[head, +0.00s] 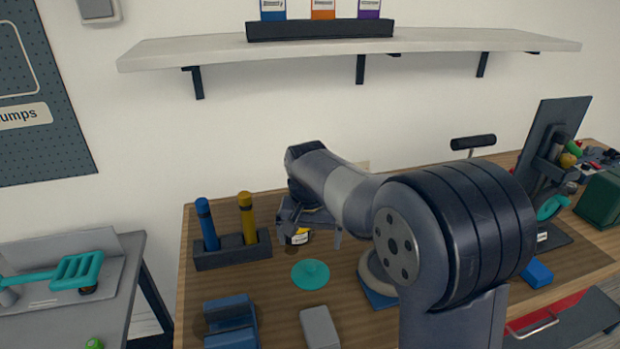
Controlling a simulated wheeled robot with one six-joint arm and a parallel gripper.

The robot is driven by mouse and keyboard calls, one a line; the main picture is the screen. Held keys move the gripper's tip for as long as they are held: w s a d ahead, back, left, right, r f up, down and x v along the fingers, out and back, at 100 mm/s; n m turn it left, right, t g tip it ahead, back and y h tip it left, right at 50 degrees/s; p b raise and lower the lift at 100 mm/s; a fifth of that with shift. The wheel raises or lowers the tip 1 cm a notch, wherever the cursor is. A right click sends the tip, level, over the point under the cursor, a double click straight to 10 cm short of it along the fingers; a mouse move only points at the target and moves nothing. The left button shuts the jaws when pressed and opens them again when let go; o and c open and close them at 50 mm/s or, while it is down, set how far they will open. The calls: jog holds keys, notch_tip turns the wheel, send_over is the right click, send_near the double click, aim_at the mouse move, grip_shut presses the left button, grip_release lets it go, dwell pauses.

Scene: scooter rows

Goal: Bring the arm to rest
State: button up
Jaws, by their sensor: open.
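My arm reaches over the wooden bench (350,325) from the right. My gripper (312,234) points down over the middle of the bench, with its fingers apart. A small black and yellow item with a white label (299,237) shows between or just behind the fingers. I cannot tell whether it touches them. A teal round disc (310,274) lies on the bench just in front of the gripper. My arm hides part of the bench's right side.
A dark holder (232,250) with a blue marker (207,225) and a yellow marker (247,217) stands left. A wall shelf (450,40) hangs above. A dark upright panel (552,135) stands right.

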aim_at(310, 266)
jog(key=f, duration=0.3)
jog(key=w+f, duration=0.1)
jog(key=f, duration=0.7)
jog(key=shift+w+d, duration=0.1)
jog(key=shift+w, duration=0.05)
jog(key=shift+w+r, duration=0.15)
jog(key=shift+r, duration=1.6)
jog(key=shift+f, duration=0.15)
